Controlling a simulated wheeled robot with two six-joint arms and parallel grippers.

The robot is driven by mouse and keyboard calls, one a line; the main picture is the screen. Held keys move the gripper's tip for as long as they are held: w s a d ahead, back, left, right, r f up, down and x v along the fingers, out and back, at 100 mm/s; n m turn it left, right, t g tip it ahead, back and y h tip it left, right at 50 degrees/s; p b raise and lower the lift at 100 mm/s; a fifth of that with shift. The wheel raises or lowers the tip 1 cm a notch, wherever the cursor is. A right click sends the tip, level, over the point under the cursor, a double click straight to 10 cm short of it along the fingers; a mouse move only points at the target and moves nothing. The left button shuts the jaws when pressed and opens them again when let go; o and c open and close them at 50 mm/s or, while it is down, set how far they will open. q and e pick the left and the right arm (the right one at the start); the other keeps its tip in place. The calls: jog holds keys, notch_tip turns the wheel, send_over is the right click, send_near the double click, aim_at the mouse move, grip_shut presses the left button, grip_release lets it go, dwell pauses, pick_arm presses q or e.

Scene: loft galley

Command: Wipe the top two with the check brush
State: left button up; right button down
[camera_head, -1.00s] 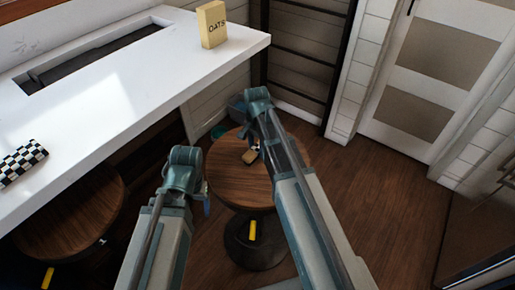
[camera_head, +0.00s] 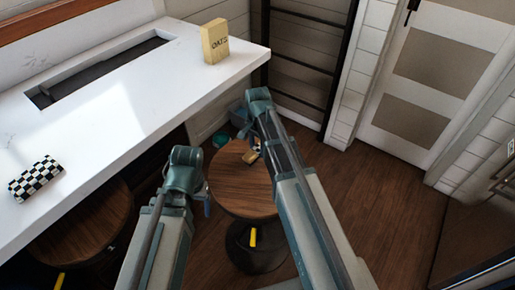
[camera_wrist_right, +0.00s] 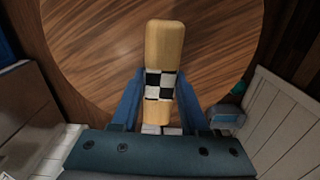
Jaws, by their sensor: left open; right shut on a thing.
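The check brush (camera_wrist_right: 160,45) has a pale wooden body and a black-and-white check band. My right gripper (camera_wrist_right: 160,105) is shut on it, over the round wooden stool top (camera_wrist_right: 90,50) in the right wrist view. In the head view the brush (camera_head: 251,157) shows small beside my right arm, above the middle stool top (camera_head: 240,190). I cannot tell whether it touches the wood. A second round stool top (camera_head: 85,225) is at the lower left, partly under the counter. My left gripper (camera_head: 207,205) is open, left of the middle stool, mostly hidden by its arm.
The white counter (camera_head: 120,120) runs along the left with a sunken slot. An oats box (camera_head: 214,42) stands near its far end and a check-patterned block (camera_head: 36,178) lies near its front edge. A teal item (camera_head: 221,139) is behind the middle stool. Floor is clear at right.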

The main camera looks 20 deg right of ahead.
jog(key=shift+r, duration=0.15)
notch_tip(320, 180, up, 3)
jog(key=p, duration=0.3)
dwell(0.5)
